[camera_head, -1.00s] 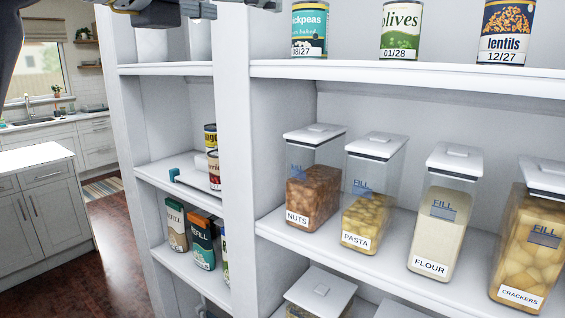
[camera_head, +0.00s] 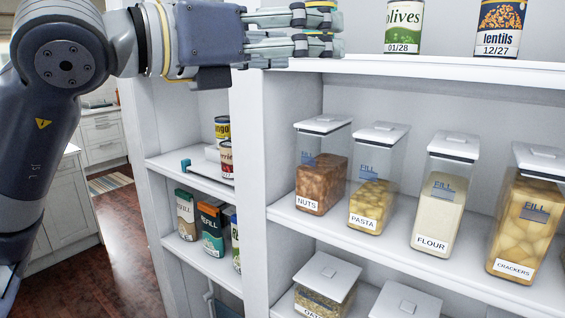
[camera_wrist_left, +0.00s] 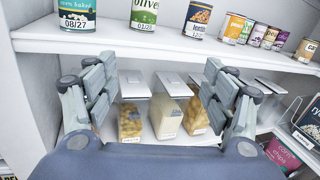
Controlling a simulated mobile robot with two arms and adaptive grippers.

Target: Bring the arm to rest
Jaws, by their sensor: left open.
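My left gripper (camera_head: 325,34) comes in from the left at the top of the head view, in front of the upper shelf near the olives can (camera_head: 403,26). It also shows in the left wrist view (camera_wrist_left: 158,100), where its two fingers are wide apart with nothing between them. Beyond the fingers stand the pasta container (camera_wrist_left: 131,122), the flour container (camera_wrist_left: 166,117) and the crackers container (camera_wrist_left: 196,118), apart from the gripper. My right gripper shows in neither view.
The white upper shelf (camera_head: 450,67) holds cans, including lentils (camera_head: 499,28). The middle shelf holds the nuts container (camera_head: 321,180) and others. The left bay holds refill cartons (camera_head: 211,228) and cans (camera_head: 222,130). Open floor (camera_head: 130,240) lies at the left.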

